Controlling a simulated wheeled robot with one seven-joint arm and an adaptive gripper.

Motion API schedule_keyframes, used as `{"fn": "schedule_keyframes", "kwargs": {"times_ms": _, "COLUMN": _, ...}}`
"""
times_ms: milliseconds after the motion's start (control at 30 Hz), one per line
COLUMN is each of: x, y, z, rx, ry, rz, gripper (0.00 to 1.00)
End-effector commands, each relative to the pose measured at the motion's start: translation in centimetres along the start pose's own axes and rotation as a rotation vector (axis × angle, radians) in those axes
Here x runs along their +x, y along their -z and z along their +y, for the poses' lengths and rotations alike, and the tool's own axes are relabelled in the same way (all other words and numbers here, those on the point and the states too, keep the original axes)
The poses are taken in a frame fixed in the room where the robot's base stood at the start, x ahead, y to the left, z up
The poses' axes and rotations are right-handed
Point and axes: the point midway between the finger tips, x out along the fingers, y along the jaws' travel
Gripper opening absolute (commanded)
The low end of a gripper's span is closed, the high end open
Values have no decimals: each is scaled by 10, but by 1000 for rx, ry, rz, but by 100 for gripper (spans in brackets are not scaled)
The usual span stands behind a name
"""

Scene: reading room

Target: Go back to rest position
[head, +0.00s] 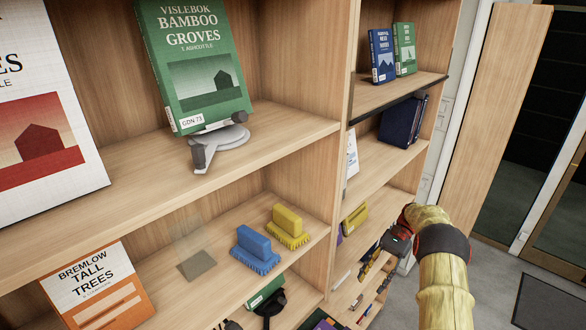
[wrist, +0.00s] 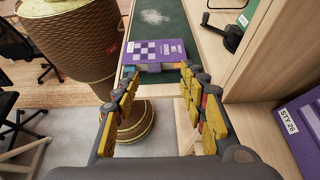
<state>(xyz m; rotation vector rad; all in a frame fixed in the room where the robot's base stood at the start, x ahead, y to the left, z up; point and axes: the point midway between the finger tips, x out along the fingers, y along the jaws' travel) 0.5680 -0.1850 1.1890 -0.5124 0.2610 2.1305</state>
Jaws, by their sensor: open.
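My gripper (wrist: 161,78) is open in the wrist view, its two yellow-padded fingers apart with nothing held between them. A purple book (wrist: 158,52) with a checkered cover lies flat beyond the fingertips on a dark green surface (wrist: 183,20). I cannot tell the exact gap between book and fingers. In the head view my gripper (head: 397,243) is at the lower right, in front of the right-hand shelves. It is small and partly hidden there, so its fingers do not show clearly.
A green book (head: 196,60) stands on a grey stand (head: 222,143) on the upper shelf. Blue (head: 254,247) and yellow (head: 288,226) brushes sit below, near an orange book (head: 98,290). A purple book (wrist: 302,125) is close at right in the wrist view. Floor (head: 495,280) is open at right.

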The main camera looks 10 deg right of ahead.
Motion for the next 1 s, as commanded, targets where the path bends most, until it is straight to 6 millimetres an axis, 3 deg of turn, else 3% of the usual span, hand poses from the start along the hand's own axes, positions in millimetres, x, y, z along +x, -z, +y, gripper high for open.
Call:
{"fn": "schedule_keyframes", "kwargs": {"times_ms": 167, "x": 1, "y": 21, "z": -5, "rx": -43, "ry": 19, "rz": 75, "gripper": 42}}
{"fn": "schedule_keyframes", "kwargs": {"times_ms": 300, "x": 28, "y": 55, "z": 5, "rx": -56, "ry": 9, "rz": 131, "gripper": 42}}
{"fn": "schedule_keyframes", "kwargs": {"times_ms": 467, "x": 42, "y": 63, "z": 19, "rx": -82, "ry": -14, "rz": 221, "gripper": 42}}
{"fn": "schedule_keyframes", "kwargs": {"times_ms": 767, "x": 58, "y": 36, "z": 32, "rx": -184, "ry": -93, "rz": 431, "gripper": 42}}
{"fn": "schedule_keyframes", "kwargs": {"times_ms": 1000, "x": 75, "y": -8, "z": 41, "rx": -313, "ry": -180, "rz": 635, "gripper": 42}}
